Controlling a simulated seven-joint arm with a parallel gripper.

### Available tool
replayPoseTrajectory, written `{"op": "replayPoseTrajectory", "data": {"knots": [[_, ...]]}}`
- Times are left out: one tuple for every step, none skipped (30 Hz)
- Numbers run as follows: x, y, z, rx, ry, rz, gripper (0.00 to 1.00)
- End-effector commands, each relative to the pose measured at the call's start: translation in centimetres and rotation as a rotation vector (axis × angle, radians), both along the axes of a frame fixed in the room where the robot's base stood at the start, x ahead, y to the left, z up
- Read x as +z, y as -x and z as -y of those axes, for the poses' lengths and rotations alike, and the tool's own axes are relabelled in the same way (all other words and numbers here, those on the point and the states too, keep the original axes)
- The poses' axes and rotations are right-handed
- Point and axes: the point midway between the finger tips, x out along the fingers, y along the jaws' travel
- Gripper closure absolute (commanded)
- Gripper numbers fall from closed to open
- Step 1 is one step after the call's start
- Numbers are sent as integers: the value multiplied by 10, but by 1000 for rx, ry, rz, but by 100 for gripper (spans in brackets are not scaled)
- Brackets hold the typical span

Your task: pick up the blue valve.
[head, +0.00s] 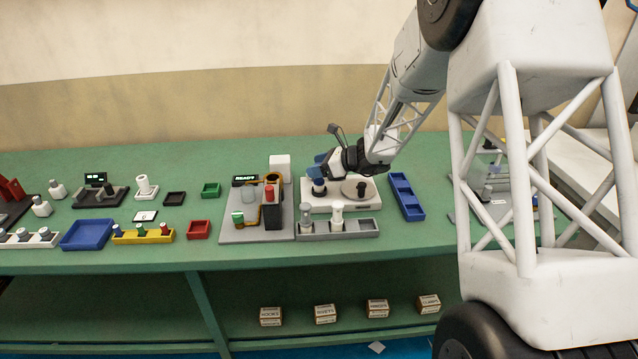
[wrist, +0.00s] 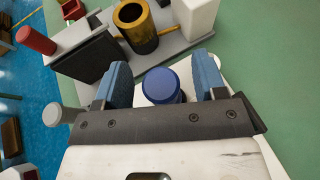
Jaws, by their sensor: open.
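The blue valve (wrist: 161,87) shows in the wrist view as a round blue cap between my two blue finger pads. My gripper (wrist: 163,76) is open, with a gap on both sides of the cap. In the head view my gripper (head: 319,168) is over the left part of a white platform (head: 345,206). A small blue-topped piece (head: 319,186) stands there just below the fingers.
A round grey plate with a dark knob (head: 361,189) is right of the valve. A grey rack (head: 362,227) with pale bottles stands in front. A grey station with a red-capped post (head: 269,193) is left, and a blue tray (head: 406,196) is right.

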Motion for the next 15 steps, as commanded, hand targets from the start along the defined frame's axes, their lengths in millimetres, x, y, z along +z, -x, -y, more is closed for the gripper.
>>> {"op": "replayPoseTrajectory", "data": {"knots": [[-2, -2, -5, 1, 0, 0, 35], [-2, -3, -7, 0, 0, 1, 35], [-3, -4, -9, -1, 1, 1, 35], [-4, -4, -10, -1, 1, 2, 35], [-4, -5, -11, -1, 1, 2, 35], [-4, -5, -11, -2, 1, 2, 35], [-4, -5, -12, -2, 1, 2, 35], [-4, -5, -12, -2, 1, 2, 35], [-4, -5, -12, -2, 1, 2, 35], [-4, -5, -12, -2, 1, 2, 35], [-4, -5, -12, -2, 1, 2, 35], [-4, -5, -12, -2, 1, 2, 35], [-4, -5, -12, -2, 1, 2, 35], [-4, -5, -11, -2, 1, 2, 35], [-4, -5, -11, -2, 1, 2, 35]]}}
